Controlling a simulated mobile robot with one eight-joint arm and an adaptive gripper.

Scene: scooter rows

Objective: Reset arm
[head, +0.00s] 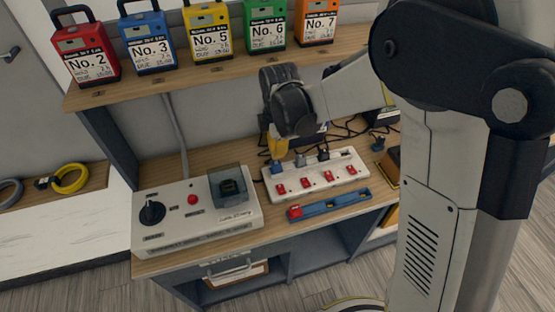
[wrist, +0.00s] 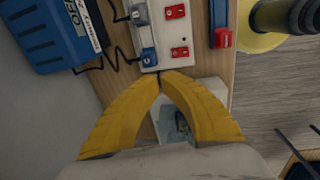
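My arm reaches in from the right in the head view. My gripper (head: 277,150) hangs over the lower wooden bench, just behind the left end of the white power strip (head: 315,178). In the wrist view the yellow fingers of my gripper (wrist: 160,74) meet at their tips, with nothing visible held between them. The tips appear close to the end of the power strip (wrist: 150,62), which carries red switches and plugs. I cannot tell whether they touch it.
A white control box (head: 165,230) with a dark knob, red button and clear cover stands left of the strip. A blue tray (head: 335,206) lies in front. Several numbered scooter batteries (head: 208,32) stand on the upper shelf (head: 225,69). Black cables run behind the strip.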

